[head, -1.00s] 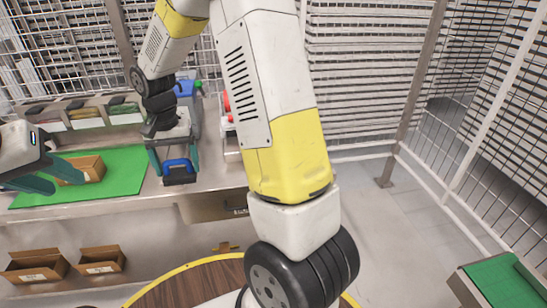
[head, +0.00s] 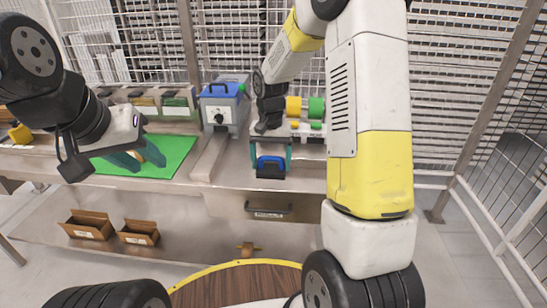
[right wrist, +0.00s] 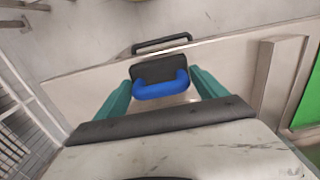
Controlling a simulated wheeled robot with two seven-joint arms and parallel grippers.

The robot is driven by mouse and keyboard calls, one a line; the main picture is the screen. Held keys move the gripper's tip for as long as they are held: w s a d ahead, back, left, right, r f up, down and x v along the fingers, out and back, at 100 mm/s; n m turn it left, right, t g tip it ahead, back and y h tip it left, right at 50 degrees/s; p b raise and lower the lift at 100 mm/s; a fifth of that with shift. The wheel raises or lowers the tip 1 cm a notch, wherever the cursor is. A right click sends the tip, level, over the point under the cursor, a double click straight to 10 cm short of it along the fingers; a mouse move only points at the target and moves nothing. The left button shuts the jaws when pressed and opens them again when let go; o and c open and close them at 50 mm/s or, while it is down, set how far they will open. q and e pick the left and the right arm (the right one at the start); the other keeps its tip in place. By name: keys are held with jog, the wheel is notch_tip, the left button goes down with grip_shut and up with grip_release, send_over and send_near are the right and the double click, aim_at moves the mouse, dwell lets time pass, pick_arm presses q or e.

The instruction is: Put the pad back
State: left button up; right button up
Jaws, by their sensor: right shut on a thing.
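The pad is a dark block with a blue handle (head: 270,161). My right gripper (head: 271,154) is shut on it, with one teal finger on each side, near the bench's front edge. The right wrist view shows the blue handle (right wrist: 162,88) and the dark pad body (right wrist: 158,70) between the teal fingers. Whether the pad touches the bench is unclear. My left gripper (head: 138,157) is over the green mat (head: 177,150), its teal fingers apart. A small brown box (head: 152,154) shows by its fingers, partly hidden.
A blue-and-grey machine (head: 223,106) stands on the bench, left of my right gripper. Yellow and green rolls (head: 316,108) are behind it. A drawer handle (head: 268,209) is below the bench edge. Two cardboard boxes (head: 88,225) (head: 139,232) are on the lower shelf. Wire fencing encloses the area.

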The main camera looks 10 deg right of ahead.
aim_at(281, 167)
jog(key=d, duration=0.1)
jog(key=w+d, duration=0.1)
jog(key=d, duration=0.1)
jog(key=shift+w+d+f, duration=0.3)
jog(key=shift+w+d, duration=0.1)
jog(key=shift+f, duration=1.65)
jog(key=o, duration=1.1)
jog(key=shift+f, duration=0.15)
